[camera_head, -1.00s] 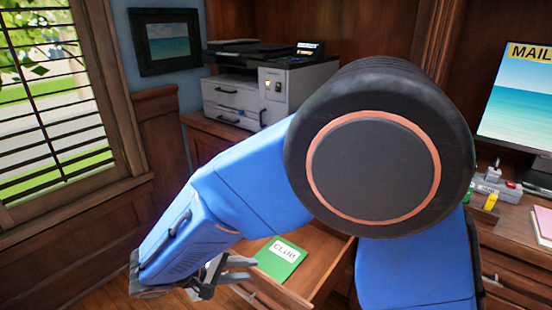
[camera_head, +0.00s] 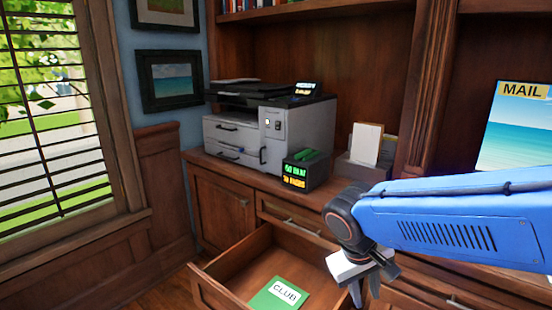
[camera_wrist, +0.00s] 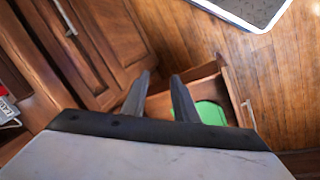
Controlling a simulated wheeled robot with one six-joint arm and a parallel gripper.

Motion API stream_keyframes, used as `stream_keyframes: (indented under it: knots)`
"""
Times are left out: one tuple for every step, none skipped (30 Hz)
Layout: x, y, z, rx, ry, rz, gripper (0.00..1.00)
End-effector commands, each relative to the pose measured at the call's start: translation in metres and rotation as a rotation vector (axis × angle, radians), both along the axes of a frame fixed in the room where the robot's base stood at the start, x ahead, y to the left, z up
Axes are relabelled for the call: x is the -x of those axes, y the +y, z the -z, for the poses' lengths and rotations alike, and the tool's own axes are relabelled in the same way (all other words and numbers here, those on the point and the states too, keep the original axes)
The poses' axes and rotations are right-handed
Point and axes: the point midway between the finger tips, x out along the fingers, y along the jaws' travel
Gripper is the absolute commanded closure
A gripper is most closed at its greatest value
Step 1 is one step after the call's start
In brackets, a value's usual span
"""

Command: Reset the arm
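My gripper (camera_head: 370,288) hangs at the lower right in the head view, beside the right side of the open drawer. In the wrist view its two fingers (camera_wrist: 160,98) stand apart with nothing between them. A green item labelled "CLUB" (camera_head: 272,297) lies in the open drawer (camera_head: 208,288). It also shows as a green patch (camera_wrist: 211,113) beyond the right finger in the wrist view. My blue arm reaches in from the right edge of the head view.
A printer (camera_head: 265,125) and a small black box with lit text (camera_head: 306,172) stand on the wooden cabinet top. A paper holder (camera_head: 363,160) is to their right. A monitor marked "MAIL" (camera_head: 515,130) is at far right. Wood floor (camera_wrist: 235,50) is open beyond the drawer.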

Motion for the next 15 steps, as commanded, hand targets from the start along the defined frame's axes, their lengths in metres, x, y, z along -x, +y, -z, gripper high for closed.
stream_keyframes:
  knots:
    - [0.006,-0.012,-0.004,-0.031,-0.016,0.024,0.73]
    - [0.011,-0.017,-0.005,-0.05,-0.023,0.033,0.73]
    - [0.016,-0.024,-0.007,-0.072,-0.034,0.047,0.73]
    - [0.02,-0.029,-0.009,-0.09,-0.043,0.056,0.73]
    - [0.023,-0.033,-0.011,-0.107,-0.053,0.066,0.73]
    - [0.029,-0.039,-0.012,-0.13,-0.066,0.077,0.73]
    - [0.033,-0.044,-0.014,-0.145,-0.078,0.087,0.73]
    - [0.037,-0.047,-0.015,-0.162,-0.09,0.095,0.73]
    - [0.042,-0.052,-0.016,-0.182,-0.107,0.107,0.73]
    - [0.046,-0.056,-0.017,-0.196,-0.121,0.116,0.73]
    - [0.05,-0.06,-0.019,-0.211,-0.133,0.124,0.73]
    - [0.056,-0.064,-0.02,-0.23,-0.154,0.136,0.73]
    - [0.06,-0.067,-0.021,-0.242,-0.169,0.143,0.73]
    - [0.063,-0.07,-0.022,-0.255,-0.184,0.151,0.73]
    - [0.068,-0.073,-0.023,-0.269,-0.204,0.161,0.73]
